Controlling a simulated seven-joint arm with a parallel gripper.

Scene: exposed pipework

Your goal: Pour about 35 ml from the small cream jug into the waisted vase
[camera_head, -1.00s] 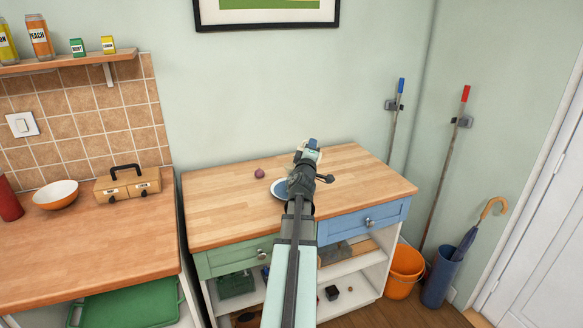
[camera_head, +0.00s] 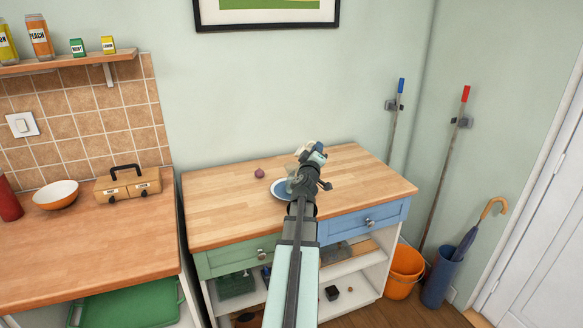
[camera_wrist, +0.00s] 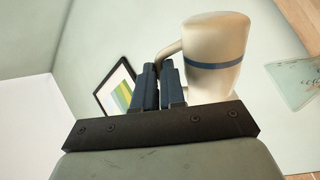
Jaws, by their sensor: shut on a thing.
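The small cream jug (camera_wrist: 214,62) has a blue band and fills the upper middle of the wrist view. My gripper (camera_wrist: 158,72) is shut on its handle, at the jug's left in that view. The jug looks tilted against the picture frame behind; its contents do not show. In the head view my gripper (camera_head: 314,153) is above the wooden worktop, with a bit of the cream jug (camera_head: 302,149) beside it. I cannot clearly make out the waisted vase. A pale see-through speckled shape (camera_wrist: 297,82) right of the jug in the wrist view may be it.
The worktop's left and right parts are clear. A framed picture (camera_head: 267,24) hangs on the wall behind.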

